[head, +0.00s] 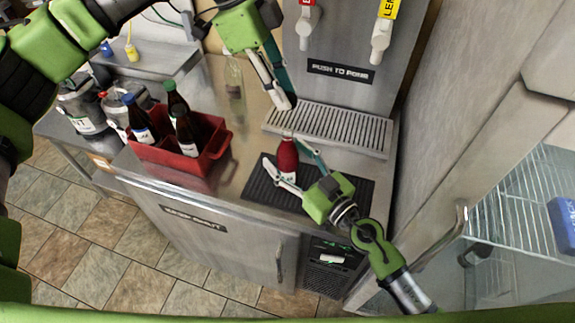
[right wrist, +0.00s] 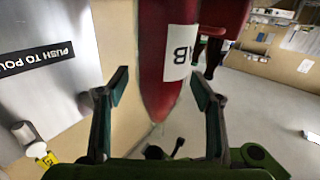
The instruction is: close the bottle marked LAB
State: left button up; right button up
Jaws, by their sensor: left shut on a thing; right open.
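A dark red bottle (head: 287,153) stands on the black ribbed mat (head: 257,188) on the steel counter, in the middle of the head view. In the right wrist view the red bottle (right wrist: 168,75) fills the middle, and its white label shows "AB", the rest turned away. My right gripper (head: 287,170) is open, with one finger on each side of the bottle; both fingers also show in the right wrist view (right wrist: 160,90). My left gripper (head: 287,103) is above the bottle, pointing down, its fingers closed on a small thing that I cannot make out.
A red crate (head: 222,142) with dark bottles stands left on the counter. A clear bottle (head: 234,82) stands behind it. A drip grate (head: 330,128) lies below the taps (head: 380,42). Large jars (head: 80,108) stand at far left; a fridge with wire shelves (head: 515,225) is at right.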

jog(key=c, duration=1.7)
pick_arm(q)
send_over(292, 137)
jog(key=w+a, duration=0.1)
jog(key=a, duration=0.1)
jog(key=shift+f, duration=2.4)
jog(key=shift+f, duration=0.9)
jog(key=shift+f, duration=0.55)
pick_arm(e)
grip_shut()
